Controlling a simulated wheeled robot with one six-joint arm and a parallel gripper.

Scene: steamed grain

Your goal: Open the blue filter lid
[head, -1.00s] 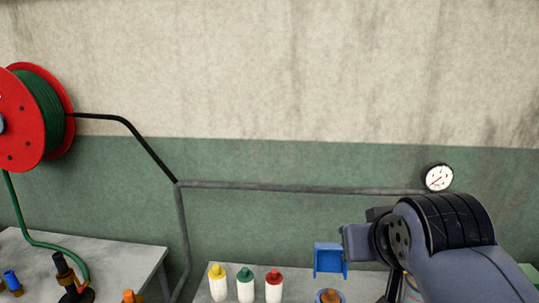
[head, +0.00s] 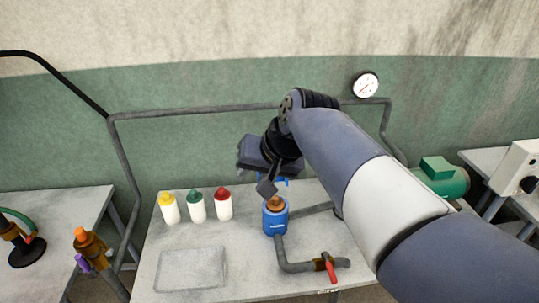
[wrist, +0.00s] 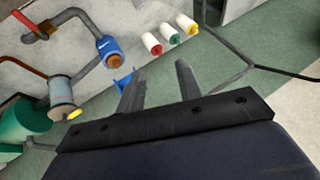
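The blue filter (head: 276,221) stands upright on the grey bench, with an orange-brown part (head: 274,203) bare at its top. It also shows in the wrist view (wrist: 109,46). A blue piece that looks like the filter's lid (wrist: 123,84) stands apart from the orange-brown top, behind it. In the head view that piece is mostly hidden by my gripper (head: 267,188), which hangs above and behind the filter. In the wrist view my gripper's fingers (wrist: 157,74) are spread with nothing visible between them. The blue piece lies just beyond the left finger; contact cannot be told.
Yellow-, green- and red-capped bottles (head: 196,207) stand left of the filter. A flat grey plate (head: 191,268) lies in front of them. A pipe with a red-handled valve (head: 330,268) runs from the filter. A green motor (head: 441,179) is at right. A gauge (head: 366,85) is on the wall.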

